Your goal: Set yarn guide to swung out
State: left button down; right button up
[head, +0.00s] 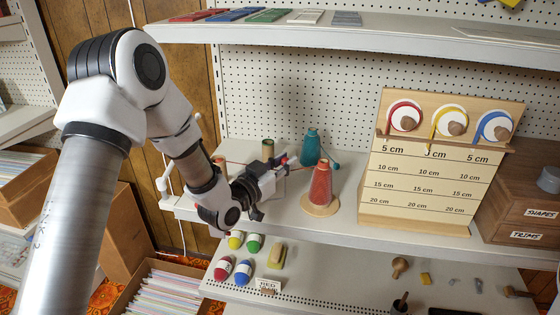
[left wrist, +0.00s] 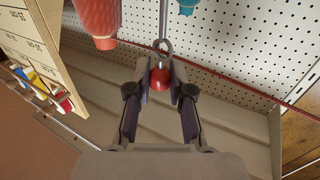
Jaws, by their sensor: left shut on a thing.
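The yarn guide shows in the left wrist view as a metal eyelet (left wrist: 162,46) on a thin rod, with a red ball knob (left wrist: 160,80) by it. My left gripper (left wrist: 161,88) has its two fingers on either side of the red knob, shut on it. In the head view my left gripper (head: 276,178) is above the middle shelf, left of the red yarn cone (head: 320,186). The guide is mostly hidden behind the gripper there. A red strand (left wrist: 292,98) crosses at the right in the left wrist view. My right gripper is not in view.
The red cone stands on a wooden base close right of my gripper. A teal cone (head: 311,148) stands behind. A wooden measuring board (head: 415,210) with yarn spools stands further right. Painted eggs and small items lie on the lower shelf (head: 340,290). An upper shelf (head: 370,36) overhangs.

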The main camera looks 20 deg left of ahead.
pick_arm(q)
jog(key=shift+s+d+f+m+g+h, duration=0.15)
jog(key=shift+s+d+m+g+h, duration=0.15)
jog(key=shift+s+m+h, duration=0.4)
jog(key=shift+s+d+f+m+g+h, duration=0.15)
jog(key=shift+s+d+m+g+h, duration=0.2)
jog(key=shift+h, duration=0.65)
jog(key=c, duration=1)
grip_release()
jog(key=shift+w, duration=0.1)
jog(key=shift+v, duration=5.75)
jog(key=shift+f, duration=0.1)
